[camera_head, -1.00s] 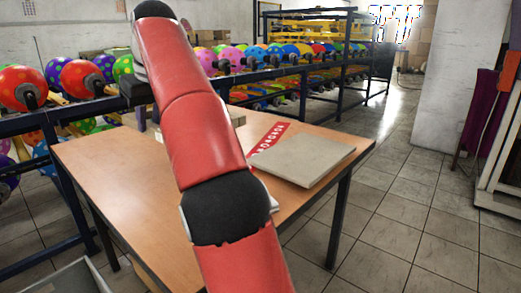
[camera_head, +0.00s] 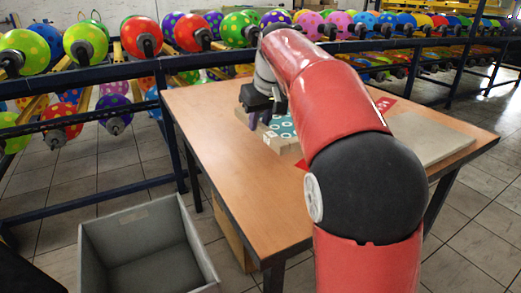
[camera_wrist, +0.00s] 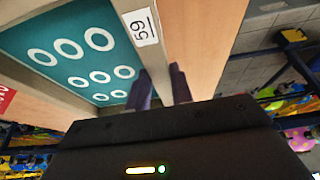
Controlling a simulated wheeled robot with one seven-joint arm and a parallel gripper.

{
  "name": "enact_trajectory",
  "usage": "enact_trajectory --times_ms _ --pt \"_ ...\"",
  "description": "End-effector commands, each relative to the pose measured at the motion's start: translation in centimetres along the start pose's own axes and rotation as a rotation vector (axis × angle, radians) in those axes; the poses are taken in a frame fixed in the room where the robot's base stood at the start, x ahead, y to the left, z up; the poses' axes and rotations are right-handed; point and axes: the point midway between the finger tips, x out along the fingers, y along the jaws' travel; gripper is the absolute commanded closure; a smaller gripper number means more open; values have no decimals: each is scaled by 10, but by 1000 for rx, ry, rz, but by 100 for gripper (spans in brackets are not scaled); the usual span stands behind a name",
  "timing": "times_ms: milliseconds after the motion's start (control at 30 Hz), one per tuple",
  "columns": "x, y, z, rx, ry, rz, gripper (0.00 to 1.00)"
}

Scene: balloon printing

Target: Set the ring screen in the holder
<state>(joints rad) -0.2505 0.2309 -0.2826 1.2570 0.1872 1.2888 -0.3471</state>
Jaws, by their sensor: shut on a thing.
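The ring screen (camera_head: 283,126) is a teal panel with white rings in a pale wooden frame, over the far left part of the table in the head view. My arm hides part of it. In the wrist view the ring screen (camera_wrist: 72,48) fills the upper left, with a "59" label on it. My gripper (camera_head: 262,119) has its purple fingers at the screen's near-left frame edge. In the wrist view my gripper (camera_wrist: 161,85) is shut on the frame rail, one finger on each side. I cannot make out the holder for certain.
The wooden table (camera_head: 235,165) has bare room at front left. An open grey bin (camera_head: 150,220) stands on the floor at left. Balloon racks (camera_head: 90,80) line the back.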

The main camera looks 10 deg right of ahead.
Motion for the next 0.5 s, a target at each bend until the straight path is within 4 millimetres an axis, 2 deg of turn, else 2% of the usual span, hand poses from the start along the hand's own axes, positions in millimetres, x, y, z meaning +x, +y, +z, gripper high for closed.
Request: enact_trajectory --times_ms 33,100,367,500 --pt "12 -1 5 -1 -1 -1 100" --pt "22 -1 9 -2 0 -1 100" --pt "39 0 16 0 1 0 100" --pt "58 -1 24 0 0 -1 100"
